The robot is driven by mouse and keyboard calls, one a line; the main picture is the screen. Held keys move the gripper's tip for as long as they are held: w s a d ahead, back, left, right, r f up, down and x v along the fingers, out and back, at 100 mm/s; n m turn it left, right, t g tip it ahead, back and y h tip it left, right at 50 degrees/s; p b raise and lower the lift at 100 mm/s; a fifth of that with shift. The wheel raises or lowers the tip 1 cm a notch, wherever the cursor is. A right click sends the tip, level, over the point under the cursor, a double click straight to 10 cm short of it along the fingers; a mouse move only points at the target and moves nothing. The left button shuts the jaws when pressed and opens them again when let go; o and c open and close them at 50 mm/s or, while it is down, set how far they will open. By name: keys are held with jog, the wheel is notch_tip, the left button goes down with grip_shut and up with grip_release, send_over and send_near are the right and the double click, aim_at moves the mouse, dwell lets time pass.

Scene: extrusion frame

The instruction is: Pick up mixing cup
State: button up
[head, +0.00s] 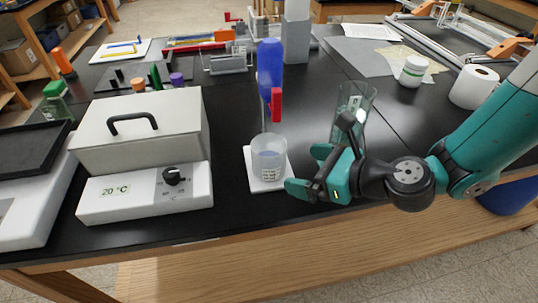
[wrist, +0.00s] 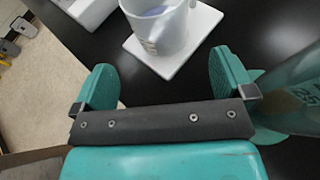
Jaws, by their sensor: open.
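The mixing cup (head: 269,158) is a translucent beaker with bluish liquid and a printed label. It stands upright on a white square plate (head: 253,182) near the front of the black bench. My gripper (head: 306,170) is open and empty just right of the cup in the head view, its fingers pointing toward it. In the wrist view the cup (wrist: 158,25) is ahead of the gap between the fingers (wrist: 166,76), apart from them. The cup's top is cut off there.
A blue dispenser (head: 270,70) with a red lever (head: 276,105) stands behind and above the cup. A tall clear glass (head: 358,100) stands close behind my gripper. A heater box (head: 145,195) marked 20 °C is left. The wooden bench edge (head: 260,237) runs in front.

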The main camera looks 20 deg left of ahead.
aim_at(283, 162)
jog(key=p+x, duration=0.2)
jog(key=x, duration=0.5)
jog(key=shift+w+a, duration=0.15)
jog(key=shift+a, duration=0.25)
jog(key=shift+c, duration=0.5)
jog(key=c, duration=0.9)
jog(key=shift+r, duration=0.15)
